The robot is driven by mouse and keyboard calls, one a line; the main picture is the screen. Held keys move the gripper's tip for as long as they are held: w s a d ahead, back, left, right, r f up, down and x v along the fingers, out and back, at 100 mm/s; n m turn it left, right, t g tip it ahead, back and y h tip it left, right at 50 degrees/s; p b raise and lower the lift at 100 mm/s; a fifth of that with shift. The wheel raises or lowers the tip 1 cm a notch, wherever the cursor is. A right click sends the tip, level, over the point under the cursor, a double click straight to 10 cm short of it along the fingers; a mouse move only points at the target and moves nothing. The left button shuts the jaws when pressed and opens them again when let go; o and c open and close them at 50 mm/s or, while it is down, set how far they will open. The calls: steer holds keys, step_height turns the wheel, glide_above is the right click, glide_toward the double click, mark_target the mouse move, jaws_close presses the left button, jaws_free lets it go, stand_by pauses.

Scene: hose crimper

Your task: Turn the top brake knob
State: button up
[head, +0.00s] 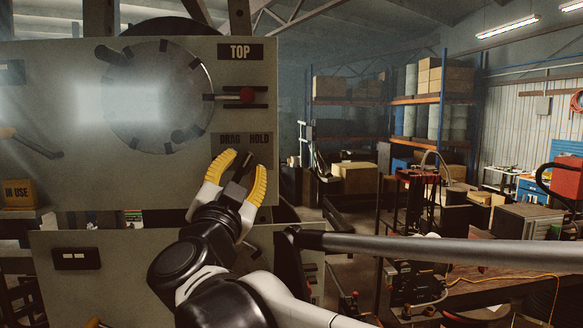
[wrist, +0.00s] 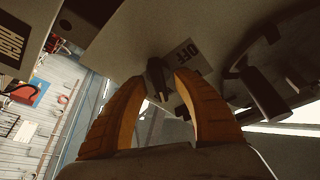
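A dark knob (head: 241,170) sticks out of the upper grey panel, just below the DRAG and HOLD labels (head: 243,139). I take it for the top brake knob. In the wrist view the knob (wrist: 159,76) shows beside an OFF label (wrist: 189,52). My gripper (head: 240,170) is open, its yellow fingers on either side of the knob. In the wrist view the gripper's fingertips (wrist: 160,77) stand apart around the knob, with a gap at least on the right. I cannot tell whether the left finger touches it.
The upper panel also holds a large round disc (head: 185,98), a TOP label (head: 240,52) and a red-knobbed lever (head: 246,95) above my gripper. A lower panel (head: 120,285) stands below. Shelving with boxes (head: 440,78) is far behind on the right.

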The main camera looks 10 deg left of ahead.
steer(key=v, duration=1.2)
steer(key=shift+f, duration=0.1)
